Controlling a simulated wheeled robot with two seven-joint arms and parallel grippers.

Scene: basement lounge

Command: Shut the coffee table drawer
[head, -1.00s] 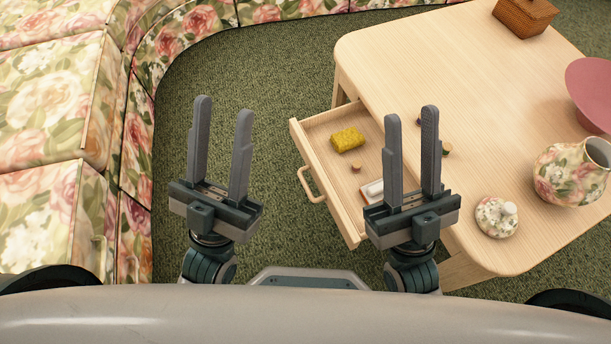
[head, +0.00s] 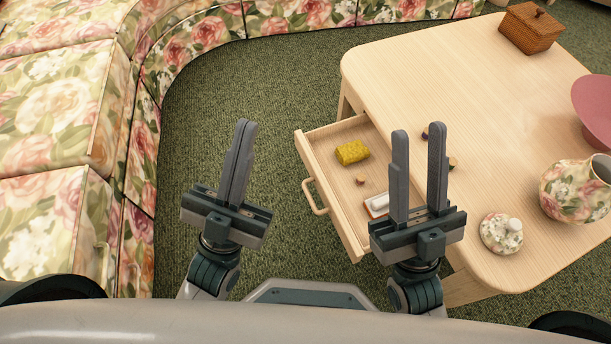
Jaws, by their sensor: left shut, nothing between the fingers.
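The light wood coffee table (head: 440,80) fills the right side of the head view. Its drawer (head: 323,170) is pulled out toward the left, with a bar handle (head: 314,197) on its front. A yellow sponge-like block (head: 352,152), a small brown piece (head: 360,181) and a white item with a red edge (head: 377,205) lie inside. My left gripper (head: 244,122) is shut and empty, left of the handle and apart from it. My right gripper (head: 418,128) is open and empty. In the picture it overlaps the drawer's near right part and hides some of its contents.
On the table are a wicker box (head: 532,28), a pink bowl (head: 592,105), a floral vase (head: 575,190) and a floral lidded piece (head: 501,233). A floral sofa (head: 60,100) curves along the left and back. Green carpet (head: 240,80) is clear between sofa and drawer.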

